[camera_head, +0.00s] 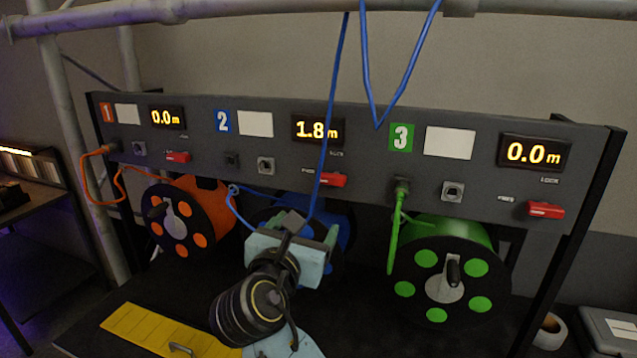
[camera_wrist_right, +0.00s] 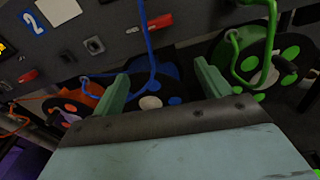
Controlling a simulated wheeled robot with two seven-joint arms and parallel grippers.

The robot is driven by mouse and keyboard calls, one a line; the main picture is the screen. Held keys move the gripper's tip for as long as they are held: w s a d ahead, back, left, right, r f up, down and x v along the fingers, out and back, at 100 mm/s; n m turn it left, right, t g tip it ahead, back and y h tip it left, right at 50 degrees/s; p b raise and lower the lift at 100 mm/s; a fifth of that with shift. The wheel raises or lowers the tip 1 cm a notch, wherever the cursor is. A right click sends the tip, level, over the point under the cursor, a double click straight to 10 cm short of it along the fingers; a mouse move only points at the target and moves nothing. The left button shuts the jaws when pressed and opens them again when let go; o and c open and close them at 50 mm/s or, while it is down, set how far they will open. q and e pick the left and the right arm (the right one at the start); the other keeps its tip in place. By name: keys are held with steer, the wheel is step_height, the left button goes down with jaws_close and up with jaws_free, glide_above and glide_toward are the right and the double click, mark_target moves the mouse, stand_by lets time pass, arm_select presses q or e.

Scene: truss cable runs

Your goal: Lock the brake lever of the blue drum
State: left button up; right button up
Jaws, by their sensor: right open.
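The blue drum (camera_head: 342,232) hangs below panel section 2, partly hidden behind my right gripper. In the right wrist view it shows between the fingers (camera_wrist_right: 172,72). Its red brake lever (camera_head: 333,180) lies sideways on the panel below the display reading 1.8 m. The lever also shows in the wrist view (camera_wrist_right: 160,21), above the fingers. My right gripper (camera_head: 308,228) is open and empty, in front of the drum and below the lever, apart from the lever. My left gripper is not in view.
A blue cable (camera_head: 329,120) runs up past the display beside the lever. The orange drum (camera_head: 205,208) is at left and the green drum (camera_head: 460,240) at right, each with a red lever above. A yellow plate (camera_head: 150,328) lies at the front left.

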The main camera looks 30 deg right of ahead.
mark_target(329, 180)
steer(key=shift+n+h, duration=0.3)
steer(key=shift+h, duration=0.2)
steer(key=w+d+r, duration=0.1)
steer(key=w+d, duration=0.1)
steer(key=d, duration=0.1)
steer(key=w+d+r+p, duration=0.1)
steer(key=w+d, duration=0.2)
steer(key=w+d+r, duration=0.1)
steer(key=w+d, duration=0.1)
steer(key=d, duration=0.1)
steer(key=shift+w+r+p, duration=0.1)
steer(key=shift+w+p, duration=0.15)
steer(key=shift+p, duration=0.05)
steer(key=shift+x, duration=0.9)
steer(key=shift+a, duration=0.1)
steer(key=c, duration=1)
